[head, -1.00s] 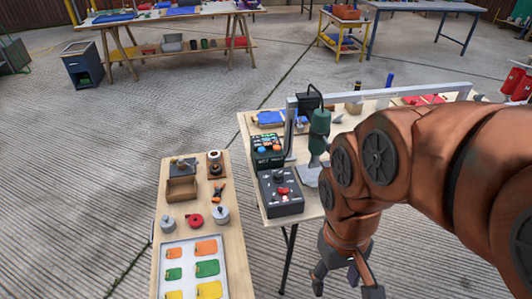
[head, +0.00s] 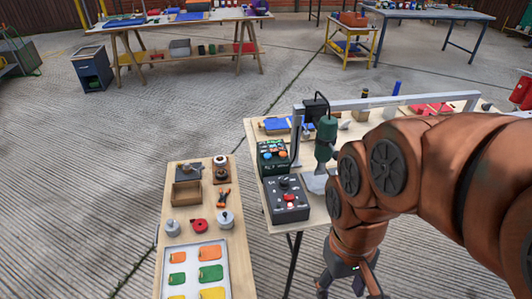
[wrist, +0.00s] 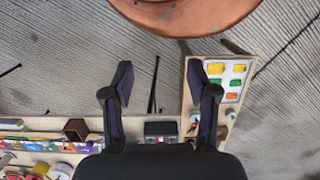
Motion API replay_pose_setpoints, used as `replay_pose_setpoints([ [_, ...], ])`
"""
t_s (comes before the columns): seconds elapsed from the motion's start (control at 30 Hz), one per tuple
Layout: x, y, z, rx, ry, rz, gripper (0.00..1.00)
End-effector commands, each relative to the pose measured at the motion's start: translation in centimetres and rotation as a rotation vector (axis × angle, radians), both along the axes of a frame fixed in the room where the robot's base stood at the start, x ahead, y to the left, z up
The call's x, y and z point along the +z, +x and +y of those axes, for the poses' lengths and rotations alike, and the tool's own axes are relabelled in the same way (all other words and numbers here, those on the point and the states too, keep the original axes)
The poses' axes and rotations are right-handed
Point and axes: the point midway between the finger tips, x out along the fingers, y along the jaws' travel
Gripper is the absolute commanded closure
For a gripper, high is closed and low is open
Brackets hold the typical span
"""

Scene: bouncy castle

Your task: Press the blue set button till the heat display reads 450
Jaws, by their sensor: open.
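A dark green control box (head: 272,163) stands at the left edge of the right-hand workbench in the head view. A blue button (head: 268,155) and an orange button (head: 281,154) show on its front. Its display is too small to read. My gripper (head: 349,289) hangs low at the bottom of the head view, in front of the bench and well apart from the box. Its fingers are spread and empty, also in the wrist view (wrist: 160,80).
A black box with a red button (head: 288,200) stands in front of the green box. A green drill-like tool (head: 326,135) stands beside it under a grey frame (head: 400,102). A narrow wooden table (head: 236,250) with a tray of coloured pieces is at left.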

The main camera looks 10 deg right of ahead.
Motion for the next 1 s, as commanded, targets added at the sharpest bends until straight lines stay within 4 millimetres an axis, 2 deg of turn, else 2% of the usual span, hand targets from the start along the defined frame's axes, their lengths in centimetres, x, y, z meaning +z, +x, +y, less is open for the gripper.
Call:
replay_pose_setpoints([
  [0.23, 0.00, -0.01, 0.00, 0.000, 0.000, 0.000, 0.42],
  [0.77, 0.00, 0.00, 0.00, 0.000, 0.000, 0.000, 0.98],
  [0.8, 0.00, -0.01, 0.00, 0.000, 0.000, 0.000, 1.00],
  [1.0, 0.00, -0.01, 0.00, 0.000, 0.000, 0.000, 1.00],
])
